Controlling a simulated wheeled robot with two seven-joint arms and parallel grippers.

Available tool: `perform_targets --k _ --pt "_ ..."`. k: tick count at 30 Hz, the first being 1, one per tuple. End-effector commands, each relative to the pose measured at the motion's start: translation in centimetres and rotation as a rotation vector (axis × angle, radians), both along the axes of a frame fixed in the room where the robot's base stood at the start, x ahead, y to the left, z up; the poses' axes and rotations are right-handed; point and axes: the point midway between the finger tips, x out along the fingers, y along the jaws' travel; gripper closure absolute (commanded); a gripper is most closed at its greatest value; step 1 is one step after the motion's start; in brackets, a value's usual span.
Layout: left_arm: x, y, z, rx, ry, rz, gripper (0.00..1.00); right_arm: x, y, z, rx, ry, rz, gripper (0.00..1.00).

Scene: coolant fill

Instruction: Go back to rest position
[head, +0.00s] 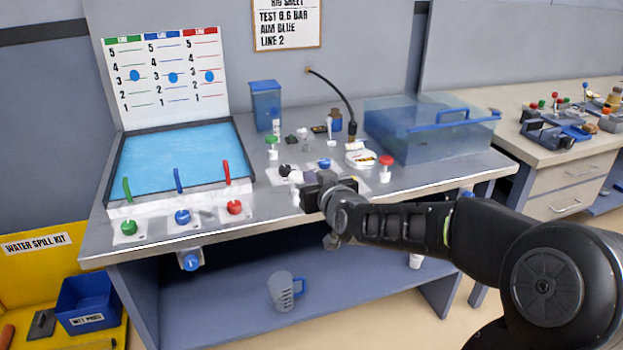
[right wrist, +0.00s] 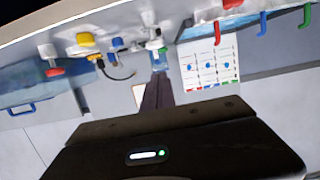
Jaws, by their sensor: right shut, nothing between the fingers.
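My right gripper (head: 302,195) is over the front part of the bench (head: 330,225) in the head view, its arm coming in from the right. Its fingers are together with nothing between them. In the right wrist view the shut dark fingers (right wrist: 157,95) point towards the bench fittings and the wall chart. My left gripper is not in view. The gripper and wrist hide a small part of the bench top and a few fittings behind them.
A blue tank (head: 180,155) with green, blue and red hooked tubes is at the left. A clear blue box (head: 430,130) stands at the right. Small valves, including a red-topped one (head: 386,168), stand near my arm. A jug (head: 285,290) is on the lower shelf.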

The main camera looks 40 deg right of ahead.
Motion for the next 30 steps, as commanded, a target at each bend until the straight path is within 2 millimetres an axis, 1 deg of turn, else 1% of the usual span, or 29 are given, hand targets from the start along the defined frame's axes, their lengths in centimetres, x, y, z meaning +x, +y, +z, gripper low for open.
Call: perform_targets --k 19,23,26,29,30 --pt "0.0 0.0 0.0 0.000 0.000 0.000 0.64 0.0 0.0 0.0 0.001 -0.002 -0.001 1.00" --pt "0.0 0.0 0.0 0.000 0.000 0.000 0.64 0.0 0.0 -0.1 0.045 -0.012 -0.011 1.00" --pt "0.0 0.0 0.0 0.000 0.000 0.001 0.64 0.2 1.8 -2.5 0.119 0.014 0.000 1.00" --pt "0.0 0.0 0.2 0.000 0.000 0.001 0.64 0.9 4.6 -6.6 0.183 0.085 0.033 1.00" --pt "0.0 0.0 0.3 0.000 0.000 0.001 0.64 1.1 6.0 -8.7 0.209 0.124 0.049 1.00"
